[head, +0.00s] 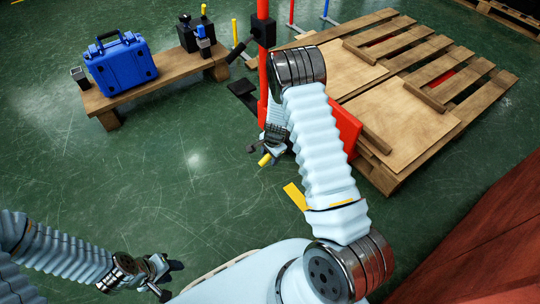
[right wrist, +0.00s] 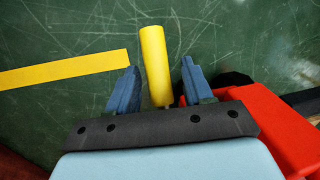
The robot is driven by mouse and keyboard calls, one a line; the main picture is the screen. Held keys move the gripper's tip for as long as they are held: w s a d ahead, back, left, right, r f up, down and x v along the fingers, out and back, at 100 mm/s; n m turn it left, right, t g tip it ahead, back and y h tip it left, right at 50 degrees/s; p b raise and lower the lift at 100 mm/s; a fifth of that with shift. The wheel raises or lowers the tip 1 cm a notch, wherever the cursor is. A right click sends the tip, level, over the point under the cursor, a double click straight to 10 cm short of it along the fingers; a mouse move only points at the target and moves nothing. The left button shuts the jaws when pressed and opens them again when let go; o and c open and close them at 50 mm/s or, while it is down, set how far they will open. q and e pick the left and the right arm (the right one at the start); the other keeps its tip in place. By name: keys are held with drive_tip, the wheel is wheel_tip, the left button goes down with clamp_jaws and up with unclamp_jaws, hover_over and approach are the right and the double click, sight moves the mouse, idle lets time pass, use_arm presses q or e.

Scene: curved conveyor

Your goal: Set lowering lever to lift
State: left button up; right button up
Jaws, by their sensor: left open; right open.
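The lowering lever (right wrist: 154,62) is a yellow cylindrical handle in the right wrist view. Its yellow end also shows in the head view (head: 265,159), low beside the red upright post (head: 263,75). My right gripper (right wrist: 160,75) is open, with one blue finger on each side of the lever. Gaps show between the lever and both fingers. The lever's base is hidden behind the gripper's dark palm. In the head view my right gripper (head: 264,148) is partly hidden by my forearm. My left gripper (head: 168,280) is open and empty over the floor at lower left.
A wooden pallet (head: 440,95) lies at the right, with red parts showing between its slats. A red body (head: 345,125) stands against its near edge. A bench (head: 175,67) carries a blue case (head: 121,65). Yellow tape (head: 297,196) marks the floor. Green floor is clear at left.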

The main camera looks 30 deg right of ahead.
clamp_jaws()
drive_tip(key=shift+r, duration=0.1)
idle(0.4)
drive_tip(key=shift+a+r+y+b, duration=0.15)
drive_tip(key=shift+r+y+b, duration=0.25)
drive_tip(key=shift+y+b, duration=0.5)
drive_tip(key=r+y+b, duration=0.1)
drive_tip(key=y, duration=0.1)
drive_tip(key=shift+a+r+y, duration=0.15)
drive_tip(key=shift+r+y, duration=0.05)
drive_tip(key=shift+y, duration=0.2)
drive_tip(key=r+y+b, duration=0.1)
drive_tip(key=y, duration=0.1)
drive_tip(key=shift+r+m+y, duration=0.3)
drive_tip(key=shift+r, duration=0.05)
drive_tip(key=shift+d+r+g+y+b, duration=0.2)
drive_tip(key=shift+r+y+b, duration=0.35)
drive_tip(key=shift+y, duration=0.55)
drive_tip(key=shift+d+r+g+y+b, duration=0.1)
drive_tip(key=shift+d+r+y+b, duration=0.1)
drive_tip(key=shift+r+y, duration=0.75)
drive_tip(key=shift+f+m, duration=0.15)
drive_tip(key=shift+m, duration=0.15)
